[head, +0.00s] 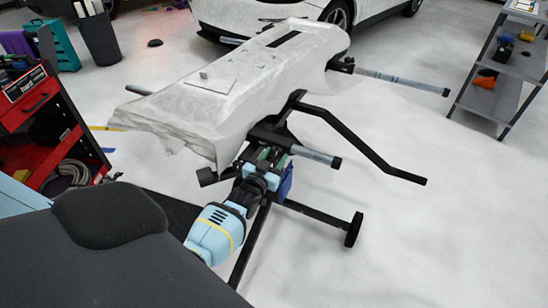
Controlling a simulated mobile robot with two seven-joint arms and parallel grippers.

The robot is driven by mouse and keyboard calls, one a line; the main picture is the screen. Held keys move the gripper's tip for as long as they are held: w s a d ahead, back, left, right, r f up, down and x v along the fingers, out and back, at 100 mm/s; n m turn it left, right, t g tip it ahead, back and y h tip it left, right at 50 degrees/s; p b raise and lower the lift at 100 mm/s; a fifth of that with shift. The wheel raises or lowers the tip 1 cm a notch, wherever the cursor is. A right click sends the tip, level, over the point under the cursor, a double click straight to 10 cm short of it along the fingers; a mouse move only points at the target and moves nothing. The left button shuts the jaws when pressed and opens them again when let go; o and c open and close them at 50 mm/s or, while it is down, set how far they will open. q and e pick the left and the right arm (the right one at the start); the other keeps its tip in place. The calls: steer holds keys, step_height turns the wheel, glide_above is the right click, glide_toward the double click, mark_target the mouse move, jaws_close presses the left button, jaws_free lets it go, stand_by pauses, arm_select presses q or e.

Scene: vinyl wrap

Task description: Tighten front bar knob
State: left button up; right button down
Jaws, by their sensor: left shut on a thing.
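The front bar (314,155) is a pale blue-grey tube with a black end, sticking out to the right from the near end of a black wheeled stand (320,219). My left gripper (266,157) is at the bar's clamp, just left of the tube, with its wrist coming up from below. It is shut on the front bar knob, which the gripper and wrist mostly hide. How far the knob is turned cannot be seen. My right gripper is out of view.
A large panel under white wrap (225,85) lies on the stand. A black bent handle (360,145) and a second bar (402,82) reach right. A red tool cart (40,120) stands left, a grey shelf (510,70) right, a white car (270,12) behind. The right floor is clear.

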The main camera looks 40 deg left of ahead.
arm_select(q)
steer(key=o, duration=1)
steer(key=s, duration=0.2)
steer(key=s+d, duration=0.1)
steer(key=s, duration=0.2)
steer(key=s+p, duration=0.1)
steer(key=s, duration=0.1)
steer(key=shift+s+d, duration=0.3)
steer(key=shift+s+f, duration=0.1)
